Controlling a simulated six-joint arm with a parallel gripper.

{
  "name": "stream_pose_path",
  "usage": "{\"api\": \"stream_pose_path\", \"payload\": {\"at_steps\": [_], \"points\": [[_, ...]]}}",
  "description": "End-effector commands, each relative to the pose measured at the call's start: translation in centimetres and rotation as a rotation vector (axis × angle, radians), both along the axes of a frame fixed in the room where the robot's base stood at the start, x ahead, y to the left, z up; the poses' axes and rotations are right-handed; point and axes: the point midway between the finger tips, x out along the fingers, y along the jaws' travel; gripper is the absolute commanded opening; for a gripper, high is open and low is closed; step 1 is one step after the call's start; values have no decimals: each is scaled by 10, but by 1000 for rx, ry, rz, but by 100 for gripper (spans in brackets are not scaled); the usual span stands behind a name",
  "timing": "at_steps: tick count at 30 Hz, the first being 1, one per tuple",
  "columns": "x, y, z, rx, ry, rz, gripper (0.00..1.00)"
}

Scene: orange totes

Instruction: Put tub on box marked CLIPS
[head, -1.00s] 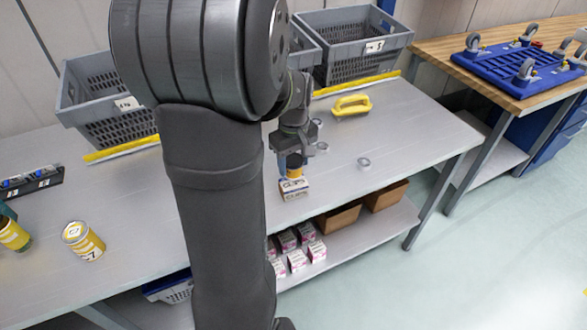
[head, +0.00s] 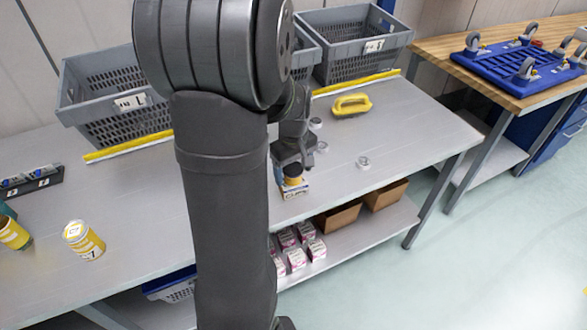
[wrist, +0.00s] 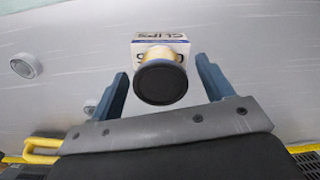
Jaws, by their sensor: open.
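The yellow tub (head: 291,181) with a dark lid appears to stand upright on the white-and-blue box marked CLIPS (head: 296,192), near the table's front edge. In the wrist view, the dark round lid of the tub (wrist: 160,84) faces the camera and overlaps the box (wrist: 148,38). My gripper (head: 290,171) is right above and around the tub in the head view. In the wrist view its two blue fingers (wrist: 162,74) are spread, one on each side of the tub with visible gaps. The tub's lower part is partly hidden.
Grey crates (head: 112,105) stand along the back behind yellow strips. A yellow-handled tool (head: 351,104) and several grey rings (head: 363,162) lie to the right. Yellow cans (head: 83,240) stand at the left. Small boxes and brown bins (head: 338,218) are on the shelf below.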

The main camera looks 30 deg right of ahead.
Motion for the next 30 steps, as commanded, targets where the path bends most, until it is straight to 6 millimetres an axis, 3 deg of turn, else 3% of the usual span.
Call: {"api": "stream_pose_path", "payload": {"at_steps": [5,19,24,30], "points": [[1,0,13,-2,-3,0,73],[0,0,106,-2,-2,0,73],[0,0,121,-1,-1,0,73],[0,0,124,0,0,0,73]]}}
